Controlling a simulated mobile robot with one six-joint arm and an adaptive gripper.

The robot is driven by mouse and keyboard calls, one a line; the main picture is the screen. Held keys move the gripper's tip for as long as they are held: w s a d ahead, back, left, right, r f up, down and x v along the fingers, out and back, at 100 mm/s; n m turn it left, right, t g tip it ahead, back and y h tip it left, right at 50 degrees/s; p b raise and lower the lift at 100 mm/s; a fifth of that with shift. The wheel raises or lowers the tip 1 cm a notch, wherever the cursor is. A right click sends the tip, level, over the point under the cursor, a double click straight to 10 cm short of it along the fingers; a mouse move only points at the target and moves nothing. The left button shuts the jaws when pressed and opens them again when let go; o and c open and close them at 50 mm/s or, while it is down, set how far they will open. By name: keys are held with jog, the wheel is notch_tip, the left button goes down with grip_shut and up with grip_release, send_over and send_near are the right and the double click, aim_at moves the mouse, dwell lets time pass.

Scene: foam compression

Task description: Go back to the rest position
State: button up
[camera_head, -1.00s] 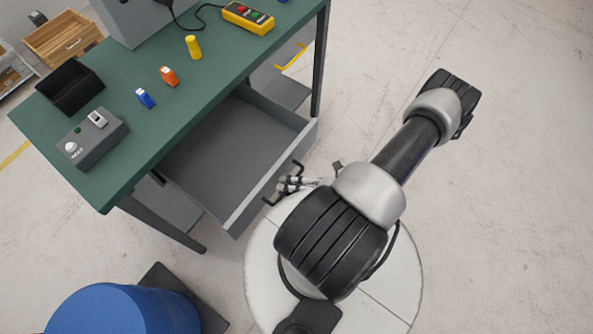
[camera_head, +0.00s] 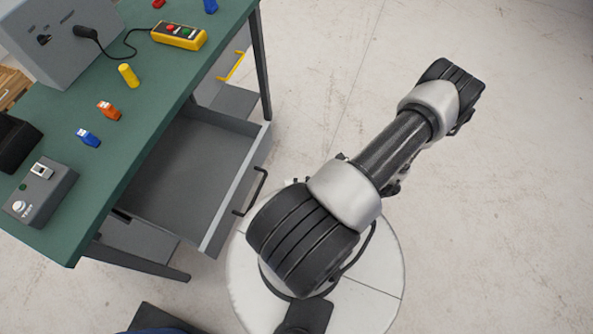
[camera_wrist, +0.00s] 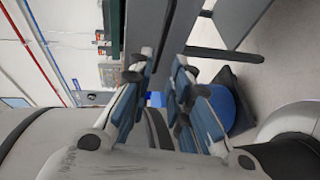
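My gripper (camera_wrist: 161,88) shows in the wrist view with its two blue-padded fingers apart and nothing visible between them. In the head view it is mostly hidden behind my arm. My arm (camera_head: 395,150) reaches over the pale floor, to the right of the green workbench. The grey drawer (camera_head: 190,175) under the bench is pulled out and looks empty. Its black handle (camera_head: 252,192) is free, with my arm close to its right.
The green bench (camera_head: 150,110) holds blue, orange (camera_head: 108,111) and yellow (camera_head: 128,76) pieces, a yellow button pendant (camera_head: 179,36), a grey box (camera_head: 62,40) and a grey switch unit (camera_head: 42,192). A blue barrel (camera_wrist: 221,108) stands nearby. Floor (camera_head: 520,200) at right is clear.

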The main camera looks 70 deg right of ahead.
dwell(0.5)
jog(key=w+a+r+n+g, duration=0.1)
jog(key=w+r+n+g, duration=0.55)
jog(key=r+n, duration=0.55)
jog(key=w+a+r+n+g, duration=0.1)
jog(key=w+r+n+g, duration=0.4)
jog(key=r+n+g, duration=0.7)
jog(key=a+r+n+t+h, duration=0.3)
jog(key=a+r+n, duration=0.4)
jog(key=n, duration=0.6)
jog(key=a+r+n+t+h, duration=0.3)
jog(key=a+r+n+t, duration=0.2)
jog(key=a+n, duration=0.5)
notch_tip(320, 180, up, 2)
jog(key=n, duration=0.3)
jog(key=shift+a+t+h, duration=0.3)
jog(key=shift+a+t, duration=0.05)
jog(key=shift+a, duration=0.05)
